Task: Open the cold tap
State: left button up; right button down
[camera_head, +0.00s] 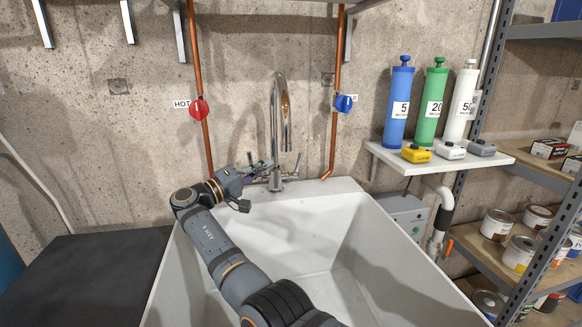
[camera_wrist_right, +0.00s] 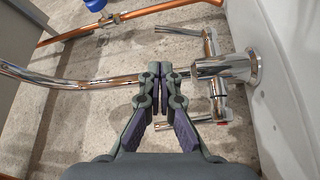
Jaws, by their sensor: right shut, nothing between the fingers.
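The chrome tap (camera_head: 276,182) stands at the back of the white sink, with a tall curved spout (camera_head: 275,110). Its right-hand lever (camera_head: 297,164) points up; it also shows in the right wrist view (camera_wrist_right: 180,32). The other handle (camera_wrist_right: 218,112), with a red mark, is lower in that view. A blue valve (camera_head: 344,103) sits on the right copper pipe by a partly hidden label ending in "D". My right gripper (camera_head: 264,168) is shut and empty at the tap's left. In its wrist view the fingertips (camera_wrist_right: 160,68) overlap the spout; contact cannot be told. My left gripper is out of view.
A red valve (camera_head: 198,108) labelled HOT is on the left copper pipe. The white sink (camera_head: 400,262) lies below my right arm. A wall shelf (camera_head: 385,155) with coloured cylinders stands right, beside metal shelving (camera_head: 480,110) with cans. A dark worktop (camera_head: 90,275) lies left.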

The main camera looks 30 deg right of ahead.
pick_arm(q)
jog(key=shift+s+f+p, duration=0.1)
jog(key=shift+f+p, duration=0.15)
jog(key=shift+p, duration=0.05)
pick_arm(e)
jog(key=x, duration=1)
jog(key=shift+f, duration=0.2)
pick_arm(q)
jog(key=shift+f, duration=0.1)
pick_arm(e)
jog(key=shift+f, duration=0.1)
